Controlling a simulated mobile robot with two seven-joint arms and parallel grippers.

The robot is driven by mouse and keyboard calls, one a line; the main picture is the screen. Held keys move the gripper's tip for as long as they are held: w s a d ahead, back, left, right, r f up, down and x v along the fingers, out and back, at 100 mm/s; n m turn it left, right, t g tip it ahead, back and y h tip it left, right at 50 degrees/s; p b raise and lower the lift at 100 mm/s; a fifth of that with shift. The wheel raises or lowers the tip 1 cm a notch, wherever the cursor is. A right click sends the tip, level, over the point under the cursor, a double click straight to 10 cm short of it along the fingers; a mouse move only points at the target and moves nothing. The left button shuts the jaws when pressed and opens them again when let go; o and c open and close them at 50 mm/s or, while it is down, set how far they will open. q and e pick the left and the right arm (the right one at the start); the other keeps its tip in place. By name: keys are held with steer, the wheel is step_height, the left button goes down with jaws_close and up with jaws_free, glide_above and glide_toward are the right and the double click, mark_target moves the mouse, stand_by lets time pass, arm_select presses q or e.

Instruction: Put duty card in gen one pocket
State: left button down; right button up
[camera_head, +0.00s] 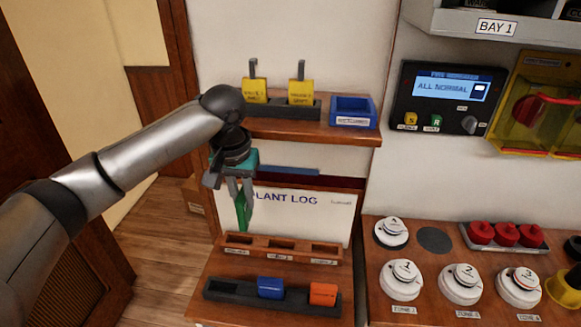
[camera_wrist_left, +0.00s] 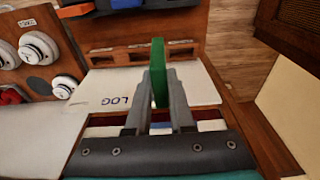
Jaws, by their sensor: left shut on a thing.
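A green card (camera_head: 243,210), with no readable label, hangs down from my left gripper (camera_head: 238,185). The gripper is shut on it, with the card between the fingers in the left wrist view (camera_wrist_left: 158,72). A wooden rack (camera_head: 259,246) with three slots stands below, on the lower wooden shelf. It also shows in the left wrist view (camera_wrist_left: 130,59). Its slots look empty, and its small labels are too small to read, so I cannot tell which is gen one. The card is above the rack's left end, seemingly still apart from it. My right gripper is not in view.
A dark rack with a blue card (camera_head: 270,287) and an orange card (camera_head: 323,293) sits in front. The plant log board (camera_head: 310,215) stands behind the wooden rack. Above, a shelf (camera_head: 345,134) holds two yellow tags and a blue bin (camera_head: 353,110). Round detectors (camera_head: 460,283) are to the right.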

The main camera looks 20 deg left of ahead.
arm_select(q)
steer(key=s+d+f+m+b, duration=0.2)
steer(key=s+d+f+b, duration=0.5)
steer(key=s+d+b, duration=0.3)
steer(key=shift+s+d+f+m+b, duration=0.2)
steer(key=shift+s+d+m+b, duration=0.15)
steer(key=shift+s+d, duration=0.55)
steer(key=shift+w+d, duration=0.25)
steer(key=shift+a, duration=0.1)
